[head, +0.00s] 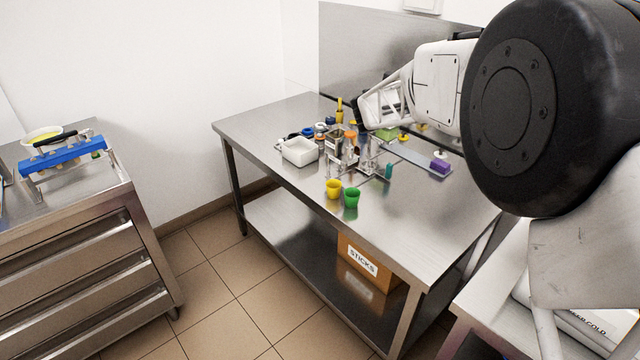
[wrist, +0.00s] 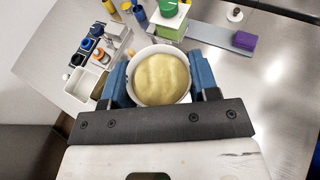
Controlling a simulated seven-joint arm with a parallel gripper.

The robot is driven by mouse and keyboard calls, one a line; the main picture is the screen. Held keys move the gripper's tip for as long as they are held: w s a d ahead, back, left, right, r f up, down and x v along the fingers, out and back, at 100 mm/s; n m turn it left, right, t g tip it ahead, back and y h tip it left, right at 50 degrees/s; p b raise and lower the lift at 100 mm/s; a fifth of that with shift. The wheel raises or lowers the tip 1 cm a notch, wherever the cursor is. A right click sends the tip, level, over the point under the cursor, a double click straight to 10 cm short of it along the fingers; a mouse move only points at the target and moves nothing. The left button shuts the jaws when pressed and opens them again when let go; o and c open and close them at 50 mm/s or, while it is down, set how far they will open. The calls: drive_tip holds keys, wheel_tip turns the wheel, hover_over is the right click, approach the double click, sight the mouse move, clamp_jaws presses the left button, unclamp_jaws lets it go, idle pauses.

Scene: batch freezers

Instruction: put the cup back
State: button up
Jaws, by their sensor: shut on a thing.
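In the wrist view a round white cup (wrist: 160,78) filled with pale yellow stuff sits between the two blue fingers of my gripper (wrist: 161,85). The fingers press on its left and right sides, and I look down into its mouth. The cup's lower part is hidden. In the head view my arm reaches in from the right over the steel table (head: 440,215). There I cannot clearly make out the held cup or the fingertips.
A white tray (head: 300,152) with small bottles behind it stands at the table's left. A yellow cup (head: 334,189) and a green cup (head: 351,197) stand near the front edge. A purple block (head: 440,166) lies right. A blue rack (head: 62,158) stands on the left cabinet.

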drive_tip(key=shift+w+a+f+m+g+h, duration=0.25)
drive_tip(key=shift+w+a+f+m+h, duration=0.2)
drive_tip(key=shift+a, duration=0.9)
drive_tip(key=shift+w+a+f+m+g+h, duration=0.35)
drive_tip(key=shift+w+a+m+h, duration=0.2)
drive_tip(key=shift+a, duration=0.85)
drive_tip(key=shift+w+a+f+m+g+h, duration=0.2)
drive_tip(key=shift+w+a+f+m+h, duration=0.25)
drive_tip(key=shift+a, duration=0.9)
drive_tip(key=a+f+m+g+h, duration=0.2)
drive_tip(key=a+f, duration=0.3)
drive_tip(key=a, duration=0.5)
drive_tip(key=shift+s+f+m+h, duration=0.25)
drive_tip(key=shift+f+m+h, duration=0.15)
drive_tip(key=shift+m+h, duration=0.25)
drive_tip(key=shift+f, duration=0.1)
wheel_tip(320, 180, down, 14)
drive_tip(key=shift+r, duration=0.1)
drive_tip(key=shift+f, duration=2)
drive_tip(key=shift+f, duration=0.1)
